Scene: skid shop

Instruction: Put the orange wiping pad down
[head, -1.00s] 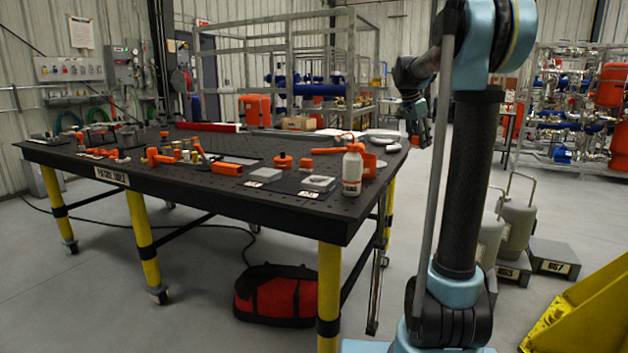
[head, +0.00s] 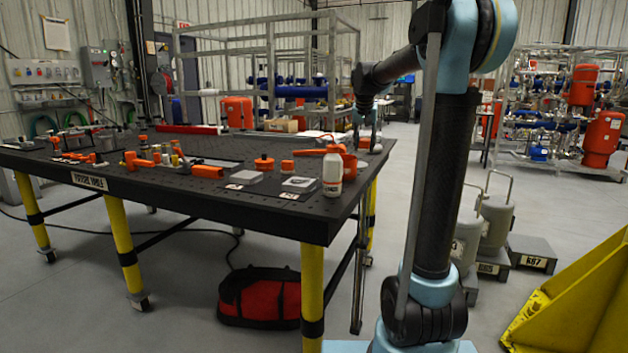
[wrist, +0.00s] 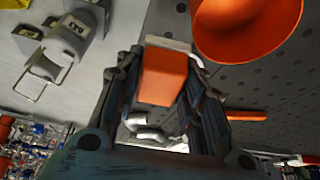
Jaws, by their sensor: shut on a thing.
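My gripper (head: 366,146) is low at the right end of the dark table (head: 270,207) in the head view. In the wrist view, my gripper (wrist: 165,88) is shut on the orange wiping pad (wrist: 163,76), a block with a pale strip at its far end. The pad is between both fingers, near the table's edge. I cannot tell whether it touches the tabletop. The pad is not clear in the head view.
An orange cup (wrist: 245,25) is close to my gripper, at the upper right of the wrist view. Pale pipe elbows (wrist: 148,132) lie nearby. A white bottle (head: 333,174) stands at the table's near corner. Grey cylinders (head: 496,220) stand on the floor to the right.

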